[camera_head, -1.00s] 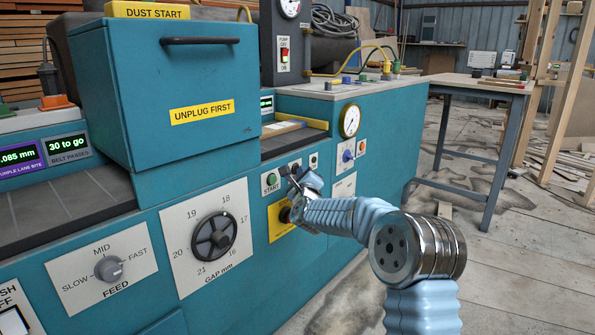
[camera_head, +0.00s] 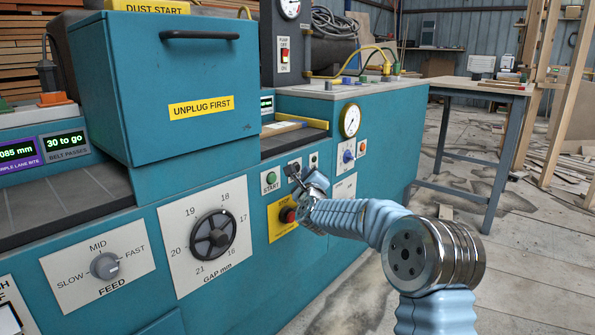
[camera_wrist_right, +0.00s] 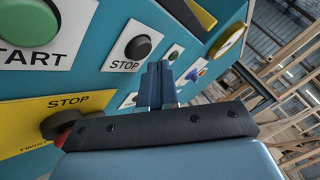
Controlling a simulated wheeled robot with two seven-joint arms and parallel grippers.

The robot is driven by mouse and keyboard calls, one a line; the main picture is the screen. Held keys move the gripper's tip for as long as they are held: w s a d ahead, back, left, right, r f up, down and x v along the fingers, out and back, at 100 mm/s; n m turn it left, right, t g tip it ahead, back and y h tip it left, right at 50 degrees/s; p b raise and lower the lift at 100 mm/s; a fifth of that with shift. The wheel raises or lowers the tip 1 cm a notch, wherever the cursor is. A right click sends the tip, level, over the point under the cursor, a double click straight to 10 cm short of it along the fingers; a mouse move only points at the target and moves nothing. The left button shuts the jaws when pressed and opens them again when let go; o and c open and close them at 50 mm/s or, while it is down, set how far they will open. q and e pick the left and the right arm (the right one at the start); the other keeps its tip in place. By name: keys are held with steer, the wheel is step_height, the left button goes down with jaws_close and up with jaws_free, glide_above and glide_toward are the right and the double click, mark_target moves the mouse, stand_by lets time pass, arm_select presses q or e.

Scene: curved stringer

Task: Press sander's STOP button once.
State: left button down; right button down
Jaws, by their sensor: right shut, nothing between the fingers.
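The STOP button (camera_wrist_right: 138,47) is a dark round cap on a white plate lettered STOP. It stands uncovered in the right wrist view, left of and above my fingertips in that picture. The green START button (camera_head: 271,179) is to the left, also large in the wrist view (camera_wrist_right: 28,22). My left gripper is out of view.
A red mushroom button (camera_head: 288,215) on a yellow plate, also lettered STOP, sits below, close to my gripper body in the wrist view (camera_wrist_right: 62,125). A small green button (camera_head: 314,160), blue knob (camera_head: 348,156) and gauge (camera_head: 350,120) lie to the right.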

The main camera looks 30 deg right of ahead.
steer(key=s+b, duration=0.1)
steer(key=s+d+b, duration=0.1)
steer(key=s+b, duration=0.1)
steer(key=s+d+b, duration=0.1)
steer(key=shift+s, duration=0.25)
stand_by(0.8)
